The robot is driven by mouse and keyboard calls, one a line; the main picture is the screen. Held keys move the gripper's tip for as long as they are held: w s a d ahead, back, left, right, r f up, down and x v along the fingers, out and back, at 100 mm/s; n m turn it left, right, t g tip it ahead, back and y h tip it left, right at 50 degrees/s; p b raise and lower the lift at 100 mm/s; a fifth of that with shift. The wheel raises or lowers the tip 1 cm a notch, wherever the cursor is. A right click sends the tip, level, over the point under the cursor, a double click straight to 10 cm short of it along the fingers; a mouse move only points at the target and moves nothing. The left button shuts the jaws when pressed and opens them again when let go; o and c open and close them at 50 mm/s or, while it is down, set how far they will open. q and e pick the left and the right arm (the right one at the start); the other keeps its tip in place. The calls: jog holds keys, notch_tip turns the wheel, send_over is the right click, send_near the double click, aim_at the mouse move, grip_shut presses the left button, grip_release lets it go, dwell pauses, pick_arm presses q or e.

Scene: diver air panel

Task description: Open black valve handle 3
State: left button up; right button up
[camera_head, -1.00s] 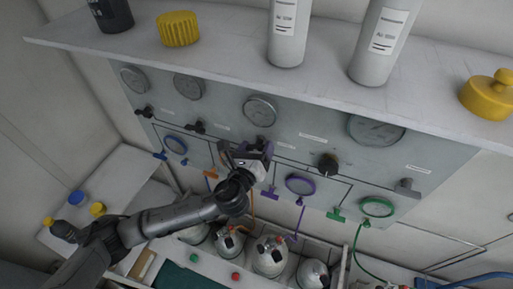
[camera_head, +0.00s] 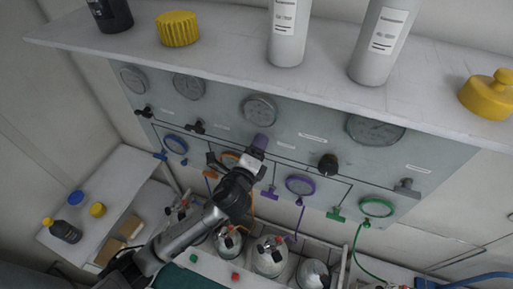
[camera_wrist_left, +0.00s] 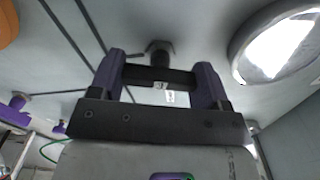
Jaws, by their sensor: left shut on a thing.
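A pale panel (camera_head: 295,140) carries a row of dark valve handles below round gauges. My left gripper (camera_head: 260,143) is at the panel, below the middle gauge (camera_head: 258,110); in the head view it hides the valve there. In the left wrist view, its purple fingertips (camera_wrist_left: 161,78) are shut on a black valve handle (camera_wrist_left: 160,76), a dark bar lying across between them. A dark hexagonal valve fitting (camera_wrist_left: 159,48) shows just beyond the bar. I cannot read a valve number. My right gripper is not in view.
Other dark handles (camera_head: 195,127) are to the left, and a round black knob (camera_head: 328,164) is to the right. Coloured rings and handles, such as the purple ring (camera_head: 300,185), sit below. A shelf (camera_head: 220,45) with bottles and yellow caps juts out above.

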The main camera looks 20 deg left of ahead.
pick_arm(q)
jog(key=shift+n, duration=0.9)
jog(key=o, duration=0.9)
jog(key=shift+s+b, duration=1.4)
jog(key=shift+s, duration=5.5)
